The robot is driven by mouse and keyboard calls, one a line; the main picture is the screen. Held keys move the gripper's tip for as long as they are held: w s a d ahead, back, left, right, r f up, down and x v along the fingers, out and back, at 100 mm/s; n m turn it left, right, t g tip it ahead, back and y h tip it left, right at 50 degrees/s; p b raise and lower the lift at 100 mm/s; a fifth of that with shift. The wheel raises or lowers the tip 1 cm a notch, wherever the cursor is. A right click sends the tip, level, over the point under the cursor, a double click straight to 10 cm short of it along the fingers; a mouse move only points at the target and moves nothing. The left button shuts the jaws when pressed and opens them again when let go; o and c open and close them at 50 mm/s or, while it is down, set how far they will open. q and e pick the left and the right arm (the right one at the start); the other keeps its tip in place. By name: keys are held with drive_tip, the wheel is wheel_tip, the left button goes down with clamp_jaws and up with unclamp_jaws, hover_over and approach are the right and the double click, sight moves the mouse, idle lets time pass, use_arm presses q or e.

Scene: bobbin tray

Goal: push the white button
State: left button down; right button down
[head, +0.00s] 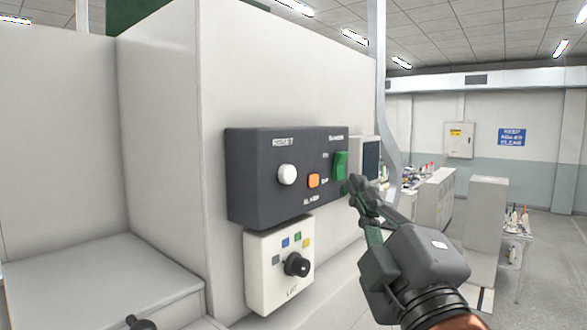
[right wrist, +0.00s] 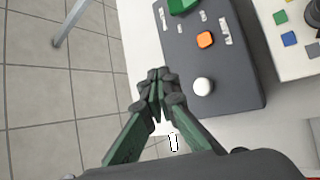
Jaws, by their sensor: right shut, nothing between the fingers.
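The white button (head: 287,174) is a round knob on the left part of a dark grey control box (head: 255,205) fixed to a pale cabinet. It also shows in the right wrist view (right wrist: 203,86). My right gripper (head: 357,184) is shut and empty, in front of the box's right end in the head view, near the green switch (head: 340,166). In the right wrist view its closed fingertips (right wrist: 157,76) are to the left of the white button, with a gap in the picture. Whether the fingertips touch the box cannot be told.
An orange square button (head: 313,181) sits between the white button and the green switch. Below hangs a white box with a black knob (head: 297,265) and small coloured squares. A grey screen (head: 371,160) is behind the box's right end. Open floor lies at right.

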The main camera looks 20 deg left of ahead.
sight(288, 174)
drive_tip(key=shift+s+a+r, duration=0.1)
drive_tip(key=shift+s, duration=0.05)
drive_tip(key=shift+a, duration=0.1)
drive_tip(key=w+a+p, duration=0.1)
drive_tip(key=w+a, duration=0.2)
drive_tip(key=a, duration=0.5)
drive_tip(key=shift+w+p, duration=0.15)
drive_tip(key=shift+p, duration=0.15)
drive_tip(key=shift+a, duration=0.1)
idle(1.4)
drive_tip(key=shift+w+a, duration=0.15)
drive_tip(key=shift+a, duration=0.15)
